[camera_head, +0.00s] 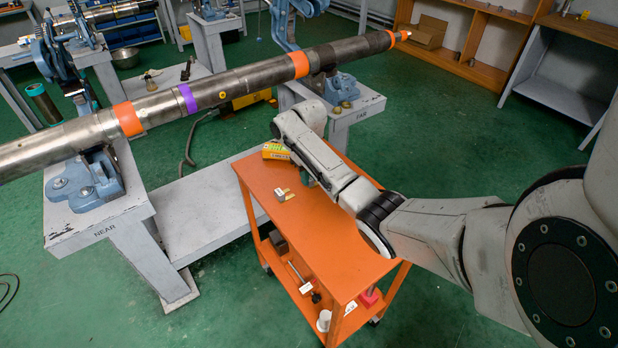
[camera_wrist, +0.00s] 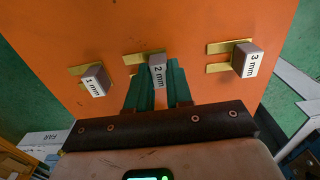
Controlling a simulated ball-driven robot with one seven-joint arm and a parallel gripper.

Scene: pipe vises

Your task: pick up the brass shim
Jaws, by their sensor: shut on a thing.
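Three brass shims, each a forked brass plate with a grey labelled block, show above the orange cart top in the wrist view. The 1 mm shim (camera_wrist: 95,80) is at left, the 2 mm shim (camera_wrist: 157,72) in the middle and the 3 mm shim (camera_wrist: 243,58) at right. My gripper (camera_wrist: 161,82) has its green fingers shut on the block of the 2 mm shim. Its brass plate shows beyond the fingertips; whether it touches the cart top I cannot tell. In the head view my wrist hides most of the gripper, and a small shim (camera_head: 284,195) shows left of it.
The orange cart (camera_head: 330,235) stands below my arm, with loose items on its lower shelf. Behind, a long pipe (camera_head: 240,85) rests across vises on the NEAR stand (camera_head: 100,215) and FAR stand (camera_head: 365,106).

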